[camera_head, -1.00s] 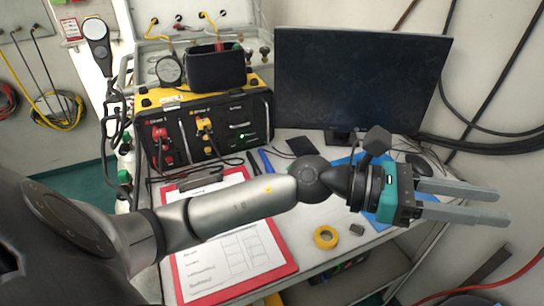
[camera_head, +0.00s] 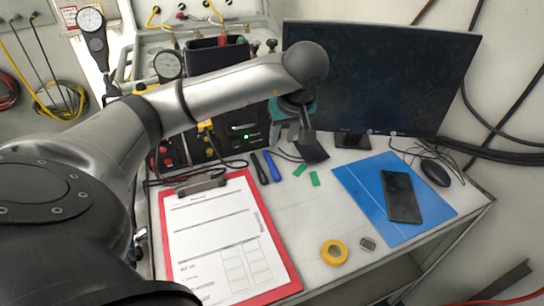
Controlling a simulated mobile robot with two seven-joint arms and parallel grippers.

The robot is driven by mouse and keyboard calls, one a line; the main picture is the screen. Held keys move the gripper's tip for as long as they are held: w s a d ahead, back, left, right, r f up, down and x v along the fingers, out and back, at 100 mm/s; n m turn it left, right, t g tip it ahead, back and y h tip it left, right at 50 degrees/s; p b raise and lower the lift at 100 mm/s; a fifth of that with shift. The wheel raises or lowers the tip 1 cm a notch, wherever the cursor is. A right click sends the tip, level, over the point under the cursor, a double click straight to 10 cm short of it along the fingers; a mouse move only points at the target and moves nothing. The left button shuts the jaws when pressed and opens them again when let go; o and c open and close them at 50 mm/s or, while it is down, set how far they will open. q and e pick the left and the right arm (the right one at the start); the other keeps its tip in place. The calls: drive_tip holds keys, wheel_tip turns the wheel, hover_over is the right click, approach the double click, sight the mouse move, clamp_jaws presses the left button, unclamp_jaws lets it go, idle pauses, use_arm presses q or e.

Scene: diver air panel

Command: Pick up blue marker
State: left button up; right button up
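The blue marker (camera_head: 272,166) lies on the white worktop, just right of a black marker (camera_head: 259,168) and beyond the top right of the red clipboard (camera_head: 285,262). My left arm reaches across from the left, and its round joint covers part of the monitor. My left gripper (camera_head: 293,115), with a teal body, hangs beyond and slightly right of the blue marker, apart from it in the picture. My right gripper is not in view.
The monitor (camera_head: 385,80) stands behind. A phone (camera_head: 402,196) lies on a blue mat (camera_head: 362,186), beside a mouse (camera_head: 435,173). Yellow tape (camera_head: 334,252) and a small grey block (camera_head: 367,243) lie in front. Small green pieces (camera_head: 314,178) lie near the markers.

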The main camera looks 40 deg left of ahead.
use_arm(q)
drive_tip(key=b, duration=0.1)
hover_over(273, 166)
drive_tip(key=s+d, duration=0.1)
drive_tip(key=d, duration=0.1)
wheel_tip(273, 166, down, 8)
drive_tip(key=shift+d+f, duration=0.1)
drive_tip(key=shift+d, duration=0.05)
drive_tip(key=shift+b+x, duration=0.7)
drive_tip(key=shift+x, duration=1.9)
drive_tip(key=shift+s+f, duration=0.1)
drive_tip(key=shift+c, duration=0.2)
clamp_jaws()
